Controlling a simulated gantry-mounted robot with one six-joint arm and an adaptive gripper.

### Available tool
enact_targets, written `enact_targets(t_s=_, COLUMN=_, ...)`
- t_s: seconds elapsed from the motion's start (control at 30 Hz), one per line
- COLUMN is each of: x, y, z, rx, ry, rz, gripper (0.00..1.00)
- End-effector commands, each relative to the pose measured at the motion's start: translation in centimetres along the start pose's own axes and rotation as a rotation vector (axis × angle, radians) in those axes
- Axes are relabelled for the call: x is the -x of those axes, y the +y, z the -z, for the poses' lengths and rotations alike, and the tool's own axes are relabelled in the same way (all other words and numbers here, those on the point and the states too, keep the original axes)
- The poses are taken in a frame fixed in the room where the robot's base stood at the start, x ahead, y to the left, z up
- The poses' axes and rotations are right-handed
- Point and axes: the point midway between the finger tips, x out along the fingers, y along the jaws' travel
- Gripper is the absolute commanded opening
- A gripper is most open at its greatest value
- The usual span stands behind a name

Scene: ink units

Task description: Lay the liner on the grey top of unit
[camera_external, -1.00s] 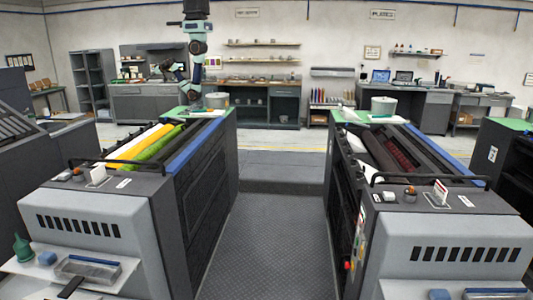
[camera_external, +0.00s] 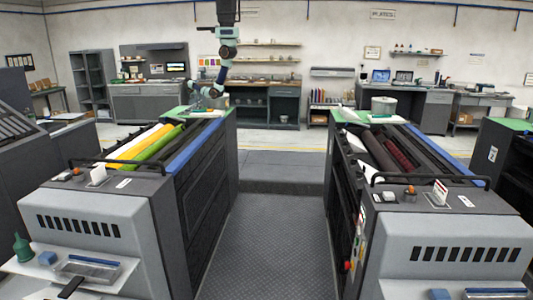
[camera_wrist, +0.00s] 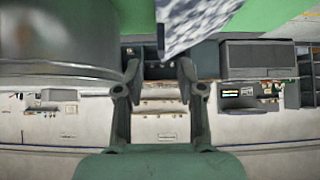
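My gripper (camera_external: 206,92) is low over the far green end (camera_external: 186,111) of the left ink unit. In the wrist view my gripper (camera_wrist: 160,72) has its two fingers apart, with the room showing between them. A speckled grey-and-white flat-sided piece (camera_wrist: 200,22) is just beyond the fingertips; I cannot tell whether it is the liner. A large grey round vessel (camera_wrist: 60,65) is close on the left, near the left finger. The left unit's grey top (camera_external: 135,191) is at its near end; the right unit has a similar grey top (camera_external: 410,198).
Yellow and green rollers (camera_external: 140,145) lie in the left unit. A grey pot (camera_external: 383,105) stands on the right unit's far end. Black rails (camera_external: 113,161) and small upright cards (camera_external: 97,174) rise near the grey tops. The aisle (camera_external: 265,230) between the units is clear.

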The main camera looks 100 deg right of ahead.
Motion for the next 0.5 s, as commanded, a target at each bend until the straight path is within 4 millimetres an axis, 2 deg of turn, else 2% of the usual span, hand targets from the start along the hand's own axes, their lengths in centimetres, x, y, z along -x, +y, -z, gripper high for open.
enact_targets(t_s=0.17, x=-1.0, y=0.0, z=0.0, rx=0.001, ry=-0.002, rz=-0.001, gripper=0.39)
enact_targets(t_s=0.4, x=-4.9, y=-0.2, z=-0.2, rx=0.000, ry=-0.001, rz=0.002, gripper=0.39)
enact_targets(t_s=0.5, x=-5.5, y=-0.2, z=-0.2, rx=0.000, ry=-0.001, rz=0.003, gripper=0.39)
